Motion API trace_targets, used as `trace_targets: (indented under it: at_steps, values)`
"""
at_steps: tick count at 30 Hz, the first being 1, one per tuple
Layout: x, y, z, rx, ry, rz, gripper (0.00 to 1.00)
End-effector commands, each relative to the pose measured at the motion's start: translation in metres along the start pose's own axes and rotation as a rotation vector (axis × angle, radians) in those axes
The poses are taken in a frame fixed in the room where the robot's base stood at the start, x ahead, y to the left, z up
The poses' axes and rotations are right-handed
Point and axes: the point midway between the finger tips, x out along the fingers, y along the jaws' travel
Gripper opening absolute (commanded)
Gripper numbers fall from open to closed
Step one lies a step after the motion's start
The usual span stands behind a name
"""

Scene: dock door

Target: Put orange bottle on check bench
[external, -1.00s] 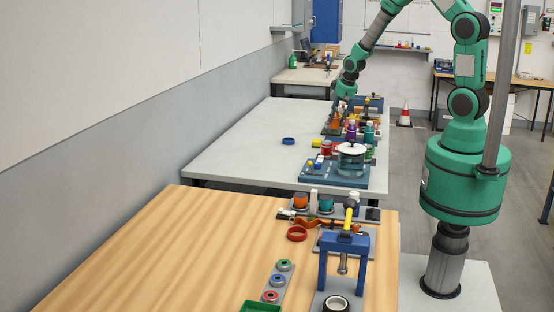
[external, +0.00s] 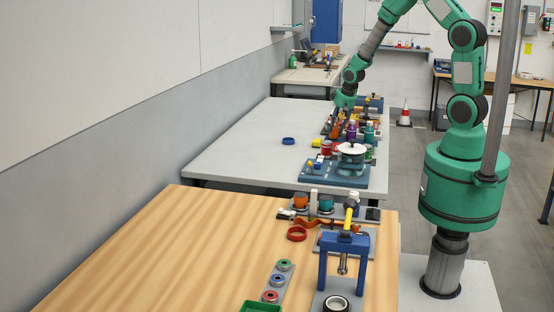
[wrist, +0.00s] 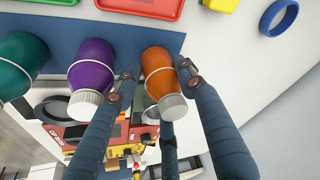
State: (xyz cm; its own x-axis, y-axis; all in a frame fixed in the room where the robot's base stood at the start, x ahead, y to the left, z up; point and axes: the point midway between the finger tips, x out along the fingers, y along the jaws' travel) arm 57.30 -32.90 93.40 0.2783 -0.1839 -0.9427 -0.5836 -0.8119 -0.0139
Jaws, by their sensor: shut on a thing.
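In the external view my gripper (external: 339,116) is low over the far part of the grey table (external: 240,150), where the bottle is too small to make out clearly. No label shows which bench is the check bench.
A blue ring (external: 288,141) lies on the grey table, whose left side is mostly clear. A blue board (external: 325,178) with a white-lidded pot is nearer. The wooden bench (external: 190,255) in front has wide free room. A pale bench (external: 300,77) stands at the back.

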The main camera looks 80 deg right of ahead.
Motion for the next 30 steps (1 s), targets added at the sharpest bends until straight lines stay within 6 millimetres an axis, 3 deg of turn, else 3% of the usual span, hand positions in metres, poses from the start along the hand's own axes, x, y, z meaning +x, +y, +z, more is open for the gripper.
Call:
trace_targets:
  at_steps: [24, 25, 28, 30]
  values:
    - [0.0081, 0.0001, 0.0025, 0.000, 0.001, 0.000, 0.00]
    - [0.0082, 0.0001, 0.0024, 0.000, 0.001, 0.000, 0.41]
    - [0.0077, 0.0001, 0.0023, 0.000, 0.001, 0.000, 0.61]
    - [0.0077, 0.0001, 0.0024, 0.000, 0.001, 0.000, 0.61]
